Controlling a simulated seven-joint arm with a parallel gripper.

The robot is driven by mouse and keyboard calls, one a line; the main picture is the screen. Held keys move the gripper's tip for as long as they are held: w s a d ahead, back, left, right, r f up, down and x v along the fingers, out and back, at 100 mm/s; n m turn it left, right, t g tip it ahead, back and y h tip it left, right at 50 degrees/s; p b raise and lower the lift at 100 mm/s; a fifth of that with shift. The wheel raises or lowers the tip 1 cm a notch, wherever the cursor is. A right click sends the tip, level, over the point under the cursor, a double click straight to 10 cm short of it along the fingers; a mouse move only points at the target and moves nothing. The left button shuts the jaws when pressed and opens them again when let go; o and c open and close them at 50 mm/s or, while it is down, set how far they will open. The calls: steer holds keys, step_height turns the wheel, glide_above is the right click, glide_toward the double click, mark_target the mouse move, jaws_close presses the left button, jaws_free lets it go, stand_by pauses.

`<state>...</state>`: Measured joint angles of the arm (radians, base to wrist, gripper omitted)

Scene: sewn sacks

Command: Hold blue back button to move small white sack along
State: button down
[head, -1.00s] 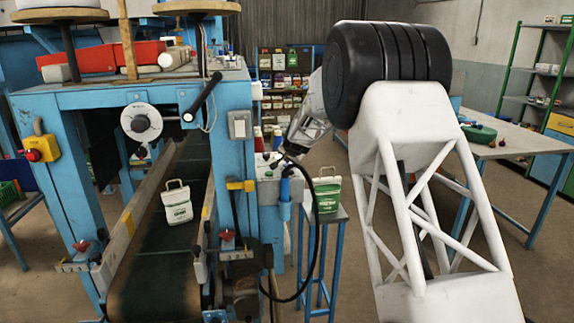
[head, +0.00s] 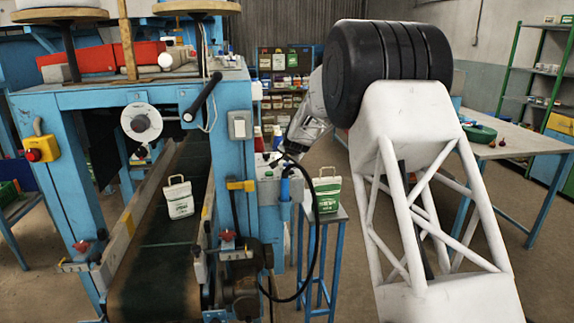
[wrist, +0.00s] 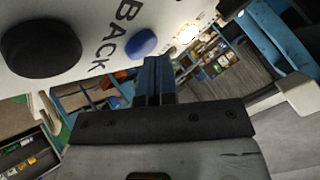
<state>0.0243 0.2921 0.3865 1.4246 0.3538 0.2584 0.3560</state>
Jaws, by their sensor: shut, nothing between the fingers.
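The small white sack (head: 179,197) with a green label stands on the dark conveyor belt (head: 160,265), between its side rails. In the wrist view, the blue button (wrist: 141,43) sits beside the word BACK on a white panel (wrist: 90,25). My gripper (wrist: 157,62) is shut and empty, with its fingertips right at the blue button. I cannot tell whether they press on it. In the head view my gripper (head: 274,163) is small at the control box, and the button cannot be made out.
A black knob (wrist: 40,50) is on the same panel. Another white and green sack (head: 327,192) stands on a blue stool (head: 322,215) right of the machine. A black hose (head: 312,260) loops beside it. A table (head: 520,148) stands at the right.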

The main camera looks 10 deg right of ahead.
steer(key=shift+r, duration=0.6)
steer(key=shift+r, duration=0.15)
steer(key=shift+r, duration=2.35)
